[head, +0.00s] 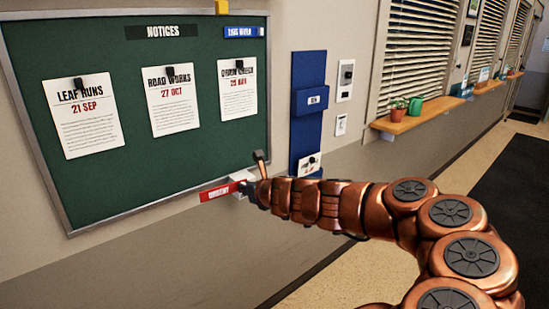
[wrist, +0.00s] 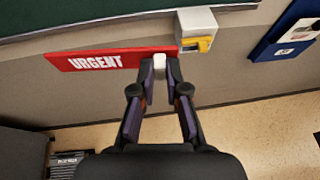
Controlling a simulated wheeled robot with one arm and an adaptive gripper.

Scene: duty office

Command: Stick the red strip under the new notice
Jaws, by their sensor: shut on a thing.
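The red strip (head: 215,192) has white lettering and sits just below the board's lower edge. In the wrist view it reads URGENT (wrist: 95,61) and reaches left from my gripper (wrist: 160,68). My gripper (head: 247,188) is shut on a small pale tab at the strip's right end. Three white notices with dark clips hang on the green board: LEAF RUNS (head: 82,125), ROAD WORKS (head: 172,108) and a right one (head: 238,97) with a partly hidden heading. Which one is new I cannot tell. The board below the notices is bare.
A white and yellow block (wrist: 197,30) is at the board's lower frame, close right of my gripper. A blue wall holder (head: 309,70) hangs right of the board. A wooden shelf (head: 425,112) with pots is farther right. The board has a NOTICES header (head: 162,31).

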